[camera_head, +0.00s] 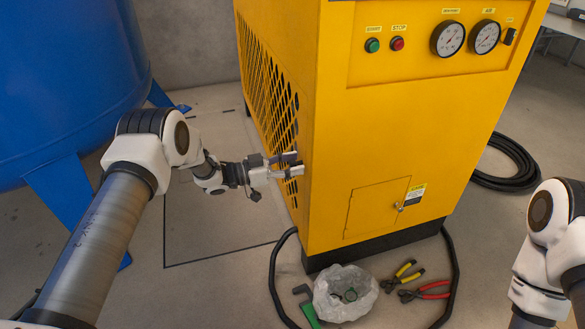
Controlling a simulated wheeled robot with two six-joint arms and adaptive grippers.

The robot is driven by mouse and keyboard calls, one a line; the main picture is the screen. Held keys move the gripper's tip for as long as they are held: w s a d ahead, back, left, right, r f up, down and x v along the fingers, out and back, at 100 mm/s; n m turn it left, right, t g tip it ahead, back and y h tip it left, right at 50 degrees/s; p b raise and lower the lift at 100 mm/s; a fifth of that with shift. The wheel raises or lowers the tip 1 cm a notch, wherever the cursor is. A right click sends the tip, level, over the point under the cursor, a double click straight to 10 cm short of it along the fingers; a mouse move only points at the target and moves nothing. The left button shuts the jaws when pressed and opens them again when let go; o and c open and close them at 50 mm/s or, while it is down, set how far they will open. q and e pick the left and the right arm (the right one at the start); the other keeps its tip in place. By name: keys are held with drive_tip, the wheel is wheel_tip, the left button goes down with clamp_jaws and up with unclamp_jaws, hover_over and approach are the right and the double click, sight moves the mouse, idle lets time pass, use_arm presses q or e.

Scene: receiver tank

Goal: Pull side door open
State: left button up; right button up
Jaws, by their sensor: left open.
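The yellow machine cabinet (385,140) stands in the centre. Its left side carries a perforated side panel (262,95), seen at a steep angle. I cannot tell a separate door edge or handle there. My left gripper (291,164) is open, with its fingertips pointing right at the lower front part of the side panel. The fingertips overlap the panel's edge in view, and I cannot tell whether they touch it. The front has a small hatch (372,208) that looks shut, with a small latch (400,206). My right arm shows at the right edge, its gripper out of view.
A blue tank (65,80) with legs stands at the left. A black hose (508,165) lies coiled at right; another cable curves in front. A clear bag (345,293), yellow pliers (402,275) and red pliers (425,291) lie on the floor.

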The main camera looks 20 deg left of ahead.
use_arm(q)
clamp_jaws()
drive_tip(key=shift+a, duration=0.1)
